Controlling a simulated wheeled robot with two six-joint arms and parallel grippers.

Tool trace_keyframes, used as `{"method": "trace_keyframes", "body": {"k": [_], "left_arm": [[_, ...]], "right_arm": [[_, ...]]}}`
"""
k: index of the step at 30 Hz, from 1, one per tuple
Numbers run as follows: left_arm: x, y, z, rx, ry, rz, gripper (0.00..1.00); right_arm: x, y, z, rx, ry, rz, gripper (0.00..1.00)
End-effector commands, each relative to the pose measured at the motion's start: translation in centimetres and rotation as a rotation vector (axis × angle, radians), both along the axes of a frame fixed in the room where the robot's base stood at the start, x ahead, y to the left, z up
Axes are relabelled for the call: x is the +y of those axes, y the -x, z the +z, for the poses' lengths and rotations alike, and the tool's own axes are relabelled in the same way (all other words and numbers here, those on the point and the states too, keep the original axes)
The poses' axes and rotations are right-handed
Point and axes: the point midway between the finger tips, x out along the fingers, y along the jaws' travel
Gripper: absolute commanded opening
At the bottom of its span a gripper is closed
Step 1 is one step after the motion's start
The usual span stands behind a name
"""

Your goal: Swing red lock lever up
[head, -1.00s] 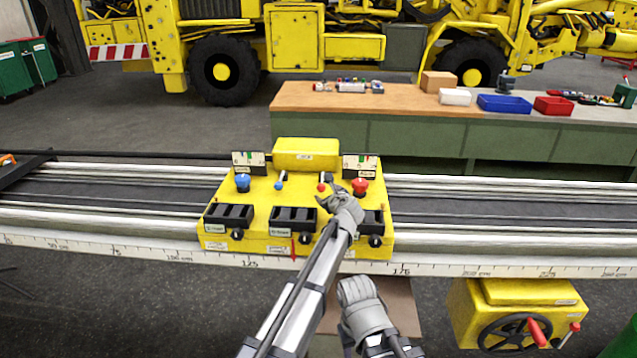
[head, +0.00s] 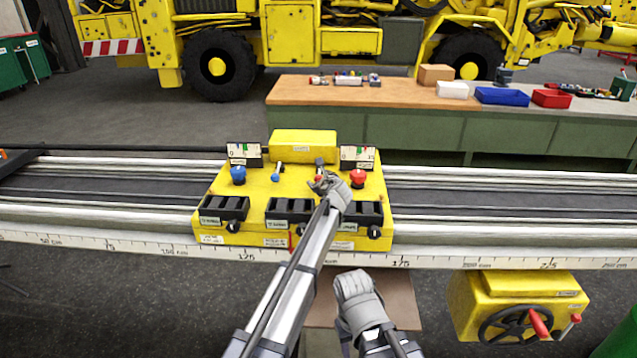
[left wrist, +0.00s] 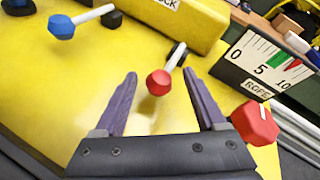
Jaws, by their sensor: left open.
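The red lock lever, with a red tip on a pale rod, rises from the yellow control box. In the left wrist view its red tip (left wrist: 158,83) lies between the fingers, apart from both. In the head view the red tip (head: 319,178) is partly covered by my left gripper (head: 322,185). My left gripper (left wrist: 157,100) is open and empty, reaching over the box from the front. My right arm's grey end (head: 357,295) is low in front of the box; its fingers cannot be made out.
A red knob (left wrist: 254,123) is close beside the right finger, below a gauge (left wrist: 266,66). A blue-tipped lever (left wrist: 62,27) and a blue knob (head: 238,175) are to the left. The yellow box (head: 215,238) stands across long rails (head: 500,205). A handwheel unit (head: 510,300) is at lower right.

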Motion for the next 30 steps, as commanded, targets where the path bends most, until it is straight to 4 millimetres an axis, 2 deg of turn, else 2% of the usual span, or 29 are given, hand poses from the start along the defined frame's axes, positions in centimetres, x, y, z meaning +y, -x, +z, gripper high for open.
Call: {"method": "trace_keyframes", "body": {"k": [3, 11, 30], "left_arm": [[0.29, -0.97, -0.42, 0.0, -0.001, 0.0, 0.73], [0.32, -0.93, -0.33, 0.0, -0.001, -0.001, 0.71], [0.32, -0.9, -0.35, 0.0, 0.0, 0.0, 0.0]], "right_arm": [[0.0, 0.0, -0.42, 0.0, 0.0, 0.0, 0.5], [0.0, 0.0, -0.34, 0.0, 0.0, 0.0, 0.5], [0.0, 0.0, -0.35, 0.0, 0.0, 0.0, 0.5]]}}
